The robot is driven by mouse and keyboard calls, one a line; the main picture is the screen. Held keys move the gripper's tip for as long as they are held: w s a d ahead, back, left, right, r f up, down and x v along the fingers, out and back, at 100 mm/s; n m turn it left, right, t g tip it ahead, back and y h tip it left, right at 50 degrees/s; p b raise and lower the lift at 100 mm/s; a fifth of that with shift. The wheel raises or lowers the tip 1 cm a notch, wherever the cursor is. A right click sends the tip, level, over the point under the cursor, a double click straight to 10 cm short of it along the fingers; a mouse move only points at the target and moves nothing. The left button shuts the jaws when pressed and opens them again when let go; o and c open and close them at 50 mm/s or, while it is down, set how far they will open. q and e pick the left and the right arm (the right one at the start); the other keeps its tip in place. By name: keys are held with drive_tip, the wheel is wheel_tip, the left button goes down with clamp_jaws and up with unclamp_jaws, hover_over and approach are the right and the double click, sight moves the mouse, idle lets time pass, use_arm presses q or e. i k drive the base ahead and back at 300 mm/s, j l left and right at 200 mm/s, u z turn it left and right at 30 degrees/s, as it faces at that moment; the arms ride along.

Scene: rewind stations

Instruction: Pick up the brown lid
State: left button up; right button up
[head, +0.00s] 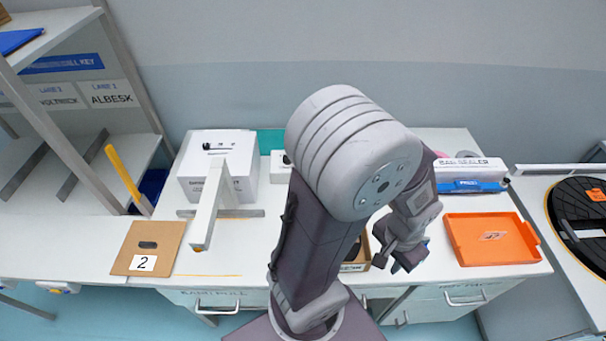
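The brown lid (148,247) is a flat cardboard-coloured panel with a dark slot and a white label reading 2. It lies at the left front of the white table, close to its front edge. My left gripper (397,262) hangs over the table's front right part, well to the right of the lid and apart from it. Its fingers look spread, with nothing seen between them. My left arm covers the middle of the table. My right gripper is not in view.
An open brown box (355,266) sits partly hidden behind my arm. An orange tray (490,240) lies at the right. A white box (240,180) and a grey stand (207,208) are behind the lid. A yellow-handled tool (124,175) leans at the left.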

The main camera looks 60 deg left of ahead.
sight(149, 248)
drive_tip(key=u, duration=3.75)
drive_tip(key=i+j+z, duration=0.35)
drive_tip(key=j, duration=0.25)
drive_tip(key=i+j+z, duration=0.1)
drive_tip(key=j+z, duration=0.2)
drive_tip(key=j, duration=0.3)
drive_tip(key=i+j+z, duration=0.1)
drive_tip(key=j+z, duration=0.25)
drive_tip(key=j, duration=0.3)
drive_tip(key=j+z, duration=0.3)
drive_tip(key=j, duration=0.35)
